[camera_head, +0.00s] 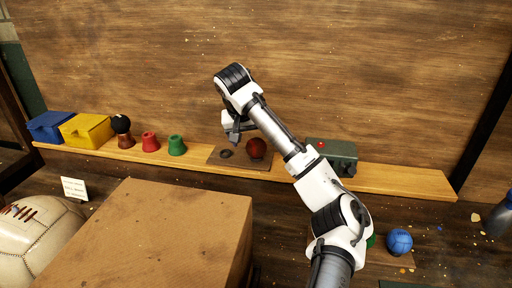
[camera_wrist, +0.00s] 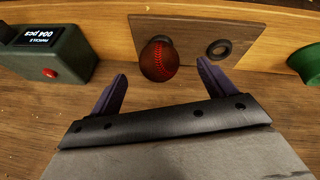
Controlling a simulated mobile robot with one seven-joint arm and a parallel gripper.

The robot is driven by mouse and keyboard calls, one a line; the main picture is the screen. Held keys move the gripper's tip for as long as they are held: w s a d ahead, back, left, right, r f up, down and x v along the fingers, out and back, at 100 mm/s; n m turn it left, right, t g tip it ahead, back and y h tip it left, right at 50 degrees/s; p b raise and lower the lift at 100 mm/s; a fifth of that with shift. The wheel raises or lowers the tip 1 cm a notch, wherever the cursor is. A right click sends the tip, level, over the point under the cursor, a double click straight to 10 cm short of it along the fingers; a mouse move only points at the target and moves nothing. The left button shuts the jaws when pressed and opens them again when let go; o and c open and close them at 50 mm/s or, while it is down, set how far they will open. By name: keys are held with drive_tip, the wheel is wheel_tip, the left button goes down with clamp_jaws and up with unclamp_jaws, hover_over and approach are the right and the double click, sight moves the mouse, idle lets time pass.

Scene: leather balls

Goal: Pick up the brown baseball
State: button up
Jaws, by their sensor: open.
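The brown baseball (camera_head: 256,147) is a dark reddish-brown ball with stitching, resting on a small brown board (camera_head: 221,159) on the wooden shelf. In the wrist view the baseball (camera_wrist: 159,61) sits ahead of the fingertips, roughly between their lines. My gripper (camera_head: 233,139) is just left of the ball in the head view. In the wrist view my gripper (camera_wrist: 161,70) has its two purple-grey fingers spread wide with nothing between them. No contact with the ball shows.
A dark ring (camera_wrist: 218,49) lies on the board beside the ball. A green box with a red button (camera_head: 333,155) stands right of it on the shelf. A blue ball (camera_head: 399,241) and large cardboard-coloured box (camera_head: 160,235) are nearer.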

sight(254, 143)
drive_tip(key=shift+w+d+f, duration=0.2)
drive_tip(key=shift+w+f, duration=0.05)
drive_tip(key=shift+f, duration=0.35)
drive_tip(key=p+x, duration=0.1)
drive_tip(key=x, duration=0.1)
drive_tip(key=p+x, duration=0.1)
drive_tip(key=x, duration=0.1)
drive_tip(key=shift+w+d+r+p, duration=0.15)
drive_tip(key=shift+w+p, duration=0.1)
drive_tip(key=shift+p, duration=0.15)
drive_tip(key=shift+w+f, duration=0.2)
drive_tip(key=shift+f, duration=0.45)
drive_tip(key=c, duration=1.1)
drive_tip(key=shift+r, duration=0.1)
